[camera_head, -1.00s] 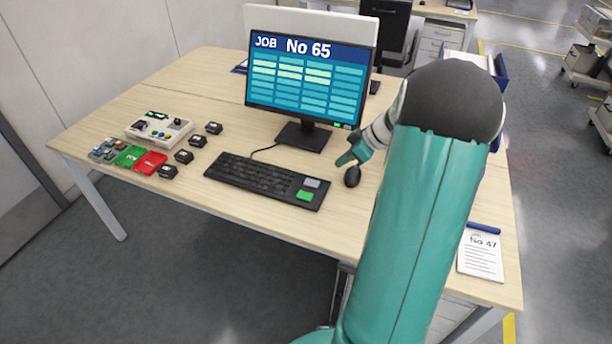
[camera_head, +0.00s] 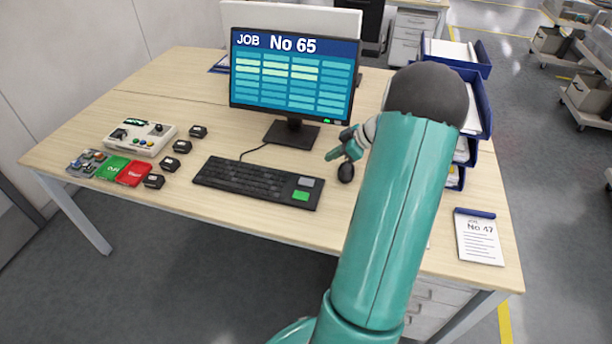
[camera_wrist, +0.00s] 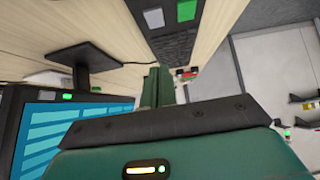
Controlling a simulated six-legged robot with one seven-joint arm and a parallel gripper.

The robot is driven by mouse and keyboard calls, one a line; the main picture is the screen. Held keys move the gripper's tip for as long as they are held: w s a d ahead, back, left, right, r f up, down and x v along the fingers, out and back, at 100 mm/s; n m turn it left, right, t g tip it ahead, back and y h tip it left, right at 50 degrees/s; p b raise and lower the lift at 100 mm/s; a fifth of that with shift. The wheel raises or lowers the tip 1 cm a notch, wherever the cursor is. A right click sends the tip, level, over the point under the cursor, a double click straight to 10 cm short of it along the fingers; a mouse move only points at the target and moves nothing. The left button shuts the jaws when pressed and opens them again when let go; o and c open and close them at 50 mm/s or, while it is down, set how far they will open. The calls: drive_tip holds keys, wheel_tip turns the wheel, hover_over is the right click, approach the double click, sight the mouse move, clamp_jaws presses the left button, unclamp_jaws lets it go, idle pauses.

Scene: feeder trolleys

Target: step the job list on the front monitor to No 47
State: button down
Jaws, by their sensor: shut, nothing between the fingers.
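The front monitor (camera_head: 292,75) stands on the desk and reads "JOB No 65" above rows of blue and pale cells. It also shows in the wrist view (camera_wrist: 60,125). The black keyboard (camera_head: 240,180) lies in front of it, with a grey key (camera_head: 306,182) and a green key (camera_head: 300,196) at its right end. In the wrist view the green key (camera_wrist: 186,10) and grey key (camera_wrist: 154,18) show at the top. My gripper (camera_head: 333,155) is shut and empty, above the desk right of the keyboard, close to the mouse (camera_head: 346,173). A clipboard sheet (camera_head: 480,240) reads "No 47".
A control box (camera_head: 140,137), green (camera_head: 112,168) and red (camera_head: 133,173) cards and several small black blocks (camera_head: 182,146) lie on the left of the desk. Blue paper trays (camera_head: 478,105) stand at the right behind my arm. The desk front between keyboard and edge is clear.

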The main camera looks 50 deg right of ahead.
hover_over(302, 181)
drive_tip(key=s+d, duration=0.2)
drive_tip(key=s, duration=0.1)
drive_tip(key=f, duration=0.7)
drive_tip(key=shift+a, duration=0.25)
wheel_tip(302, 181, down, 3)
drive_tip(key=shift+w+r, duration=0.1)
drive_tip(key=shift+r, duration=0.05)
drive_tip(key=shift+f, duration=0.75)
